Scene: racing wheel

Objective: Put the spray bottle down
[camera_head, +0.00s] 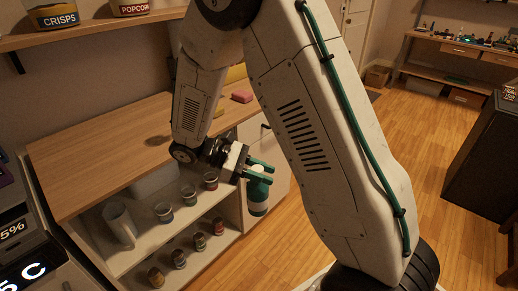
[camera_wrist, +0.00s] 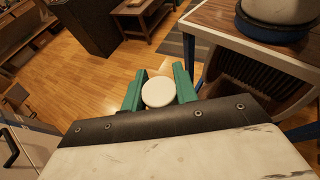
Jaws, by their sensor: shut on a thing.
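My gripper (camera_head: 262,169) has teal fingers and is shut on the spray bottle (camera_head: 258,196), a dark teal bottle with a pale label. The bottle hangs roughly upright in front of the white cabinet door, off the front edge of the wooden counter (camera_head: 90,155) and lower than its top. In the wrist view, the bottle's round white top (camera_wrist: 158,92) sits between the two teal fingers (camera_wrist: 160,89). The rest of the bottle is hidden below that top.
A pink block (camera_head: 241,96) lies at the counter's back right; much of the counter top is bare. The open shelves below hold a white pitcher (camera_head: 119,223) and several small cups and jars. A wall shelf (camera_head: 100,26) hangs above. Wooden floor (camera_head: 455,130) is clear at right.

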